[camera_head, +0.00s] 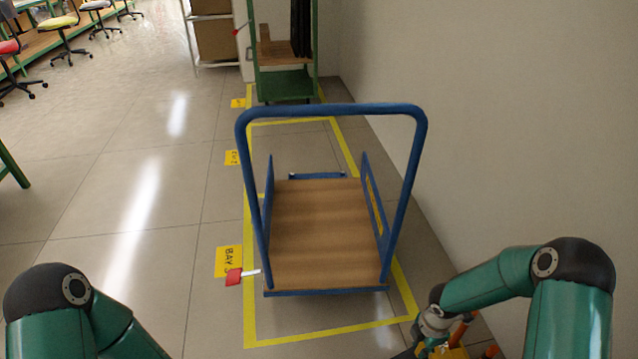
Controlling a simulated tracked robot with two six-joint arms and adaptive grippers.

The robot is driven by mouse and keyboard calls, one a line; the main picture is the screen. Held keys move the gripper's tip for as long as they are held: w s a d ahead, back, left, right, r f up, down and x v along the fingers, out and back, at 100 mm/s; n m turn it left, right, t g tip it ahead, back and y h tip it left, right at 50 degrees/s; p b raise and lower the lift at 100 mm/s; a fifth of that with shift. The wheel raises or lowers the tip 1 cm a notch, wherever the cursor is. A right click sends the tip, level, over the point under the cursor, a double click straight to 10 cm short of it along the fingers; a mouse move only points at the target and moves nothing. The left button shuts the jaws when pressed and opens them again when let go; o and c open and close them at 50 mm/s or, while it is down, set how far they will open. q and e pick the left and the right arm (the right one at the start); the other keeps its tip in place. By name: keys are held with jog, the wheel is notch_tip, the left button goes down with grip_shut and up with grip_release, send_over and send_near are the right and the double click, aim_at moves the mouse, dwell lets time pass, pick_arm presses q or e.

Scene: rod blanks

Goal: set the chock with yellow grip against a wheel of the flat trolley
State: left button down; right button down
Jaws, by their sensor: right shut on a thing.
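The flat trolley (320,232) stands ahead of me, with a wooden deck, low blue side rails and a tall blue push handle on the near side. Its wheels are hidden under the deck. My right gripper (440,343) is at the bottom edge, right of the trolley's near right corner and apart from it. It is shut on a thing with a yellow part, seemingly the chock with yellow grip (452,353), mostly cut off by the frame. My left arm shows at lower left, but its gripper is out of view.
Orange parts (490,351) show beside my right gripper. A wall stands at right, a green rack (285,85) behind.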

jog(key=w+a+r+m, duration=0.3)
jog(key=w+r, duration=0.3)
jog(key=r, duration=0.3)
jog(key=w+a+r+m, duration=0.2)
jog(key=w+r+m, duration=0.2)
jog(key=w+r, duration=0.4)
jog(key=s+a+r+m, duration=0.5)
jog(key=s+r+m, duration=0.25)
jog(key=m, duration=0.55)
notch_tip(320, 180, up, 21)
jog(key=s+p, duration=0.1)
jog(key=p, duration=2.8)
jog(key=shift+d, duration=0.25)
jog(key=shift+f, duration=0.15)
